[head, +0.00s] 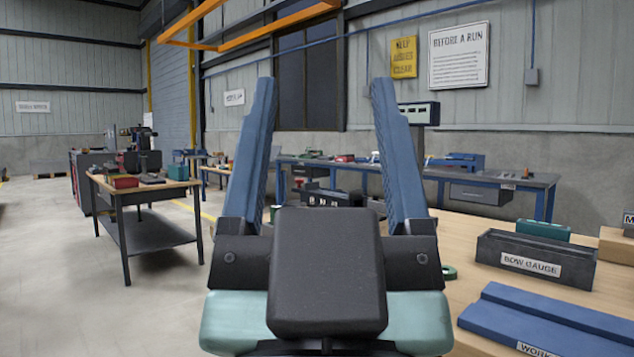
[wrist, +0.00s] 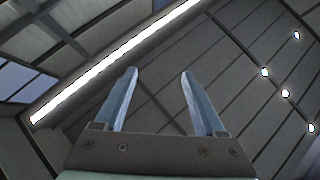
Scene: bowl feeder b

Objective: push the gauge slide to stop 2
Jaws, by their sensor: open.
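My gripper (head: 324,82) is raised in front of the head camera with its two blue fingers wide apart and nothing between them. In the wrist view my gripper (wrist: 159,72) is also open and empty, pointing up at the roof. A dark open box with a label that seems to read "BOW GAUGE" (head: 533,262) stands on the wooden bench at the right, apart from my gripper. A dark block with small white marks (head: 332,196) is partly hidden behind my fingers. I cannot make out a gauge slide or a stop 2.
The wooden bench top (head: 470,222) lies at the right. On it are a blue tray (head: 550,322) in front, a green ring (head: 449,272) and a teal box (head: 543,230). A workbench (head: 150,190) stands on the left, with open floor (head: 60,270) before it.

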